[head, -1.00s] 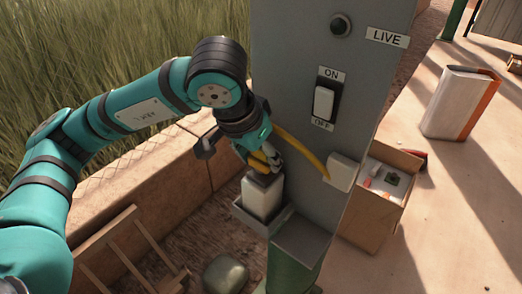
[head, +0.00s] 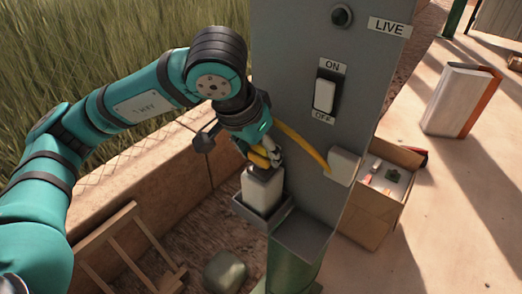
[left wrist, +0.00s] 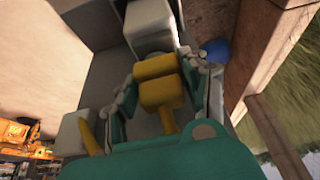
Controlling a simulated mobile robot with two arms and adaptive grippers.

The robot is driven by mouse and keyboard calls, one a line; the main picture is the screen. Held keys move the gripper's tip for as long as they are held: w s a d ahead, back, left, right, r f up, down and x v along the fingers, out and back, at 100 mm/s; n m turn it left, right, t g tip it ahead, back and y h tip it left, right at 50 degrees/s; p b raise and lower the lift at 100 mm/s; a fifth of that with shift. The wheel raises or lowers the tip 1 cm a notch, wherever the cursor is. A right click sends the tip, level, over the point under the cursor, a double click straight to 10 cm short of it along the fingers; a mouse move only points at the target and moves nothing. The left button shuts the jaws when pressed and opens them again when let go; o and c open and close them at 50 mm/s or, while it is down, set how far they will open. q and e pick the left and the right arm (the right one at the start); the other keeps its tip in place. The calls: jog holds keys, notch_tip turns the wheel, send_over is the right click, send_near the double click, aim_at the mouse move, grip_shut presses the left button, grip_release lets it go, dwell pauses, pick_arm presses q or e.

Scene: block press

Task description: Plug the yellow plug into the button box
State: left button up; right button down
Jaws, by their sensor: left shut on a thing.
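The yellow plug (head: 262,158) is held between the fingers of my left gripper (head: 270,155), just above the white box (head: 262,188) at the lower left of the grey panel. In the left wrist view the plug (left wrist: 158,92) sits between both fingers of the gripper (left wrist: 160,85), with the white box (left wrist: 150,18) beyond it. I cannot tell whether plug and box touch. A yellow cable (head: 303,146) runs from the plug to a white block (head: 343,166) on the panel's edge. My right gripper is not in view.
The white box sits in a grey tray (head: 275,218). The grey panel (head: 285,60) carries a LIVE label, a dark lamp (head: 341,15) and an ON/OFF rocker switch (head: 324,95). A cardboard box (head: 370,212) and low wall (head: 130,165) stand nearby.

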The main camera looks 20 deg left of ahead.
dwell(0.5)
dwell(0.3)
pick_arm(q)
jog(key=shift+b, duration=0.45)
dwell(0.3)
dwell(0.4)
jog(key=shift+b, duration=0.45)
jog(key=shift+f+b, duration=0.65)
jog(key=shift+b, duration=0.1)
